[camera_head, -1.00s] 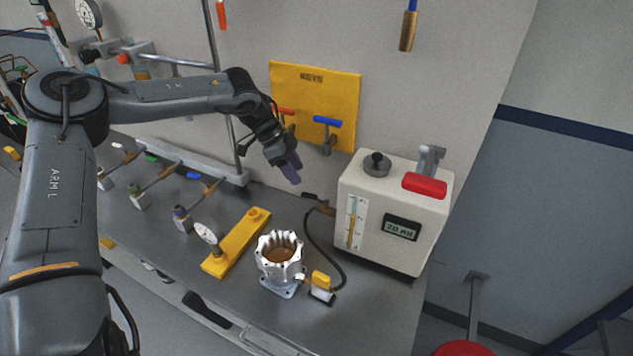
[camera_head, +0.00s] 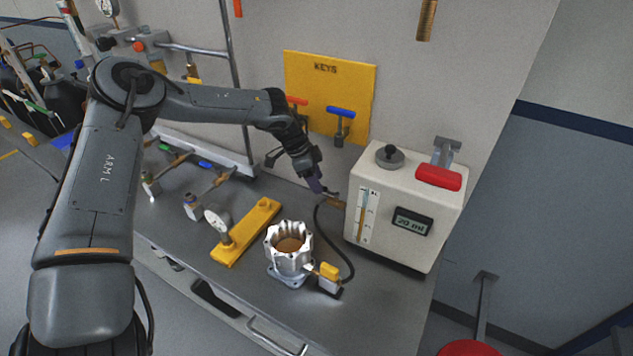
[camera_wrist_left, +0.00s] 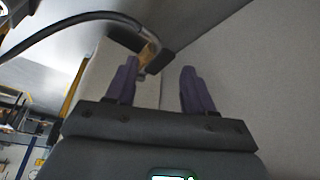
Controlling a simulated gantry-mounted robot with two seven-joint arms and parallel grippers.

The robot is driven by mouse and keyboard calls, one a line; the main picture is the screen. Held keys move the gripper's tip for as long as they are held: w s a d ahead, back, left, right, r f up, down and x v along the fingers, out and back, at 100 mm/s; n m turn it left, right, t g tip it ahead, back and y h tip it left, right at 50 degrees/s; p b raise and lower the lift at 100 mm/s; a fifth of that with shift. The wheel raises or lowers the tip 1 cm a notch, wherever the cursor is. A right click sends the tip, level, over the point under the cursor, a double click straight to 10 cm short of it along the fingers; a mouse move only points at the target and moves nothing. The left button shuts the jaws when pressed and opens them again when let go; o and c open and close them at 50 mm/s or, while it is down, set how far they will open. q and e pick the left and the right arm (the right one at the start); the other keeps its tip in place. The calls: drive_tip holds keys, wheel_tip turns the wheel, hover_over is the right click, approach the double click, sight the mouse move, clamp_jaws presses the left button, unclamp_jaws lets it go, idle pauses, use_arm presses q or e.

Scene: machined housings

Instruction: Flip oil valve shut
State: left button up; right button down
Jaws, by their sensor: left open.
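The oil valve (camera_head: 336,202) is a small brass fitting with a dark lever on the left side of the white dispenser box (camera_head: 405,210). The brass part also shows in the left wrist view (camera_wrist_left: 150,50), with a dark piece beside it. My left gripper (camera_head: 318,187) is open, its purple fingers close to the valve. In the left wrist view, the fingers (camera_wrist_left: 160,75) stand apart with the valve at and just beyond the left fingertip. I cannot tell whether they touch. The fingers partly hide the lever in the head view. My right gripper is not in view.
A black hose (camera_head: 323,235) runs from the valve down to a yellow-and-grey block (camera_head: 329,278) beside the silver housing (camera_head: 290,262), which holds brown liquid. A yellow bar (camera_head: 247,232) lies to the left. A yellow key board (camera_head: 330,85) with red and blue T-handles is behind.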

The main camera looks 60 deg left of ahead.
use_arm(q)
drive_tip(key=shift+w+d+f, duration=0.1)
drive_tip(key=shift+f, duration=0.25)
clamp_jaws()
idle(0.3)
